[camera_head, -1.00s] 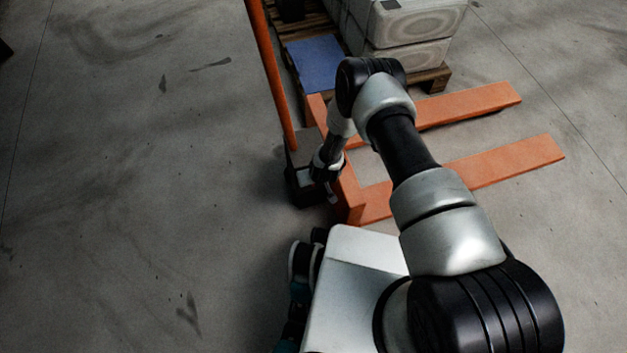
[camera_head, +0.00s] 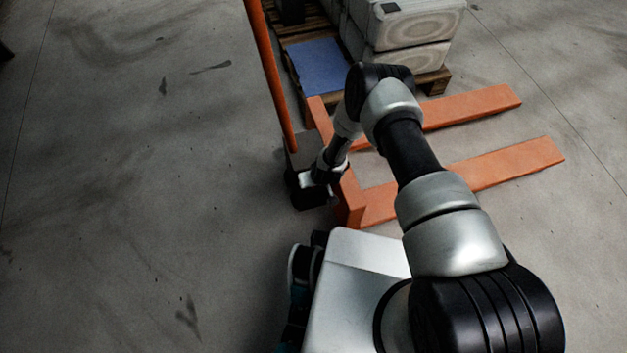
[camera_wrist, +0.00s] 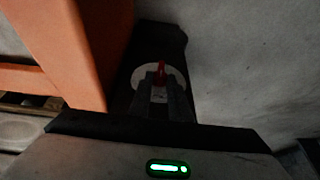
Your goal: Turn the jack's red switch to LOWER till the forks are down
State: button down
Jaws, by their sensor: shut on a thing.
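The orange pallet jack stands on the floor in the head view, its forks (camera_head: 510,160) pointing right and its tall handle (camera_head: 268,72) rising at the left. How high the forks are cannot be told exactly. The red switch (camera_wrist: 162,68) shows in the wrist view on a pale round plate (camera_wrist: 142,76) on the jack's dark housing (camera_wrist: 165,38). My gripper (camera_wrist: 161,82) is shut on the red switch, with its upper end showing between the fingers. In the head view my gripper (camera_head: 318,176) is at the dark housing, and the switch is hidden there. Plate markings are unreadable.
Behind the jack, a wooden pallet (camera_head: 436,80) carries pale stacked sacks (camera_head: 415,22). A blue sheet (camera_head: 320,66) lies beside them. My arm crosses above the near fork. The floor at left is clear.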

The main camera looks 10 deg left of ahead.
jog(key=shift+w+d+f+m+g+y, duration=0.2)
jog(key=shift+g+y, duration=0.25)
jog(key=shift+y, duration=0.3)
jog(key=shift+w+d+f+m+g+y, duration=0.15)
jog(key=shift+d+g+y, duration=0.25)
jog(key=shift+y, duration=0.4)
jog(key=shift+w+d+f+m+g+y, duration=0.1)
jog(key=shift+w+d+m+g+y, duration=0.15)
jog(key=shift+g+y, duration=0.35)
jog(key=shift+a, duration=0.1)
jog(key=shift+s, duration=0.1)
jog(key=c, duration=1.9)
grip_release()
jog(key=shift+o, duration=0.2)
jog(key=shift+r, duration=0.1)
jog(key=p+v, duration=0.5)
jog(key=v, duration=1.2)
jog(key=shift+d, duration=0.25)
